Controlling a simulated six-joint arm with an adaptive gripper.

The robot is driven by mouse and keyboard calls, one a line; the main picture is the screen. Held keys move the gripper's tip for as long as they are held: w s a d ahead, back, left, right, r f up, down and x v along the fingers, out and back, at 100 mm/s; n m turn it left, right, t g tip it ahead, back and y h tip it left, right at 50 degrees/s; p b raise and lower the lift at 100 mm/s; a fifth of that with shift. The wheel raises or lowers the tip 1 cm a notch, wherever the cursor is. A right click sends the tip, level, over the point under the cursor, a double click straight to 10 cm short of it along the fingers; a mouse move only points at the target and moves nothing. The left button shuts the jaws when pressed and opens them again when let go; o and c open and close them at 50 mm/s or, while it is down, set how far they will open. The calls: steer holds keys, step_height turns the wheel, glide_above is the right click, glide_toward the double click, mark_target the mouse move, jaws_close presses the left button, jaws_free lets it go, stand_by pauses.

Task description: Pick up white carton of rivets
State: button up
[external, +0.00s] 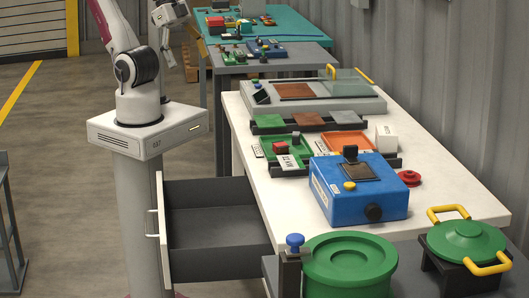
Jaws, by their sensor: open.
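A small white carton (386,139) stands upright on the white worktable, toward its right edge, just right of an orange tray. No label can be read on it. My gripper (169,55) hangs at the upper left beside my arm, far from the carton and off the table. It is open, small in the picture, and nothing shows between its fingers.
A blue box with a yellow button (358,186) stands in front of the carton, with a red spool (409,178) beside it. Trays (287,151) lie to the left. A glass-lidded grey device (305,96) is behind. A drawer (210,220) stands open.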

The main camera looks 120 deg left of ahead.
mark_target(381, 129)
steer(key=shift+w, duration=0.15)
steer(key=w+a+f+n+t+y, duration=0.1)
steer(key=w+a, duration=0.4)
steer(key=w, duration=0.5)
steer(key=w+a+f+n+t+y, duration=0.1)
steer(key=w+a+f, duration=0.1)
steer(key=w+a, duration=0.55)
steer(key=w+a+f+n+t+y, duration=0.1)
steer(key=w+a+t, duration=0.15)
steer(key=w, duration=0.85)
steer(key=w+a+f+n+y, duration=0.1)
steer(key=w+a+f, duration=0.1)
steer(key=a+f, duration=0.4)
steer(key=w+a+f+n+t+y, duration=0.1)
steer(key=w+a+f, duration=0.2)
steer(key=a+f, duration=0.3)
steer(key=w+a+f+n+y, duration=0.1)
steer(key=w+a+f+y, duration=0.1)
steer(key=a+f, duration=0.5)
steer(key=shift+w+a+t, duration=0.1)
steer(key=shift+w+a, duration=0.1)
steer(key=shift+a, duration=0.55)
steer(key=shift+w+a+t, duration=0.1)
steer(key=shift+w+a, duration=0.05)
steer(key=shift+a, duration=0.6)
steer(key=shift+w+a+t, duration=0.1)
steer(key=shift+w+a, duration=0.1)
steer(key=shift+a, duration=0.55)
steer(key=shift+w+f, duration=0.1)
steer(key=shift+x, duration=1.25)
